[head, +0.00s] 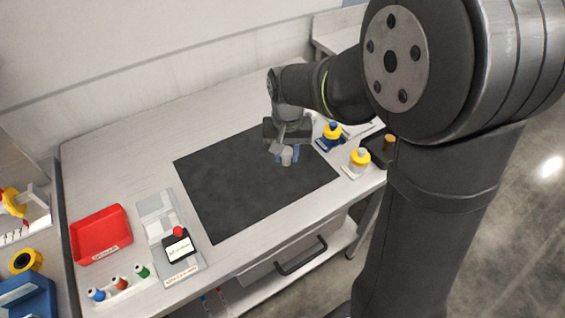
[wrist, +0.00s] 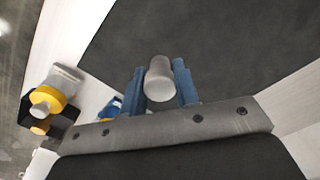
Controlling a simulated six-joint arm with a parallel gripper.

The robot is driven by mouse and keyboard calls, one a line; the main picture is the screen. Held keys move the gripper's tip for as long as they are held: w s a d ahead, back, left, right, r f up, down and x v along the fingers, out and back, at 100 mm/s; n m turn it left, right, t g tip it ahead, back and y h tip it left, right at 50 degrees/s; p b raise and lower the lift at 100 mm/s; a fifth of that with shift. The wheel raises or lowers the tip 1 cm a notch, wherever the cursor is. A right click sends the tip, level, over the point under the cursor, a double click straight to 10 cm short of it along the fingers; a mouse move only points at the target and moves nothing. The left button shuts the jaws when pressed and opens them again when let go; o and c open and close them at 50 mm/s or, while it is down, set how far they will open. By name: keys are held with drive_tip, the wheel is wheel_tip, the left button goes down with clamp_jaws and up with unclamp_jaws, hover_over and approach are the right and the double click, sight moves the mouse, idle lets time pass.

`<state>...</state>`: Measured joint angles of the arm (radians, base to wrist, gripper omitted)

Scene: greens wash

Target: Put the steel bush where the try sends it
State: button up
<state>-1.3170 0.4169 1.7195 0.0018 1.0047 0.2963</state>
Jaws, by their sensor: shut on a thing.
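The steel bush (head: 287,158) is a short, plain grey cylinder. My gripper (head: 285,155) is shut on it with blue fingers, above the far right part of the dark mat (head: 230,190). In the wrist view the bush (wrist: 159,84) sits between the two blue fingers, its round end facing the camera. I cannot tell its exact height above the mat. A grey plate with a black block, the gauge-like fixture (head: 180,274), lies left of the mat; a red knob tops the block. The labels are too small to read.
A red tray (head: 89,243) stands at the left, with a white rack (head: 122,290) of blue, red and green pieces before it. Yellow-topped containers (head: 360,160) and a dark holder (head: 376,149) stand at the right edge. Most of the mat is clear.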

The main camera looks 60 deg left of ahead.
sight(283, 163)
drive_tip(key=shift+s+a+f, duration=0.3)
drive_tip(key=shift+f, duration=1.95)
drive_tip(key=o, duration=1)
drive_tip(key=shift+f, duration=0.1)
wheel_tip(283, 163, up, 12)
drive_tip(key=shift+r, duration=0.15)
drive_tip(key=shift+f, duration=4.2)
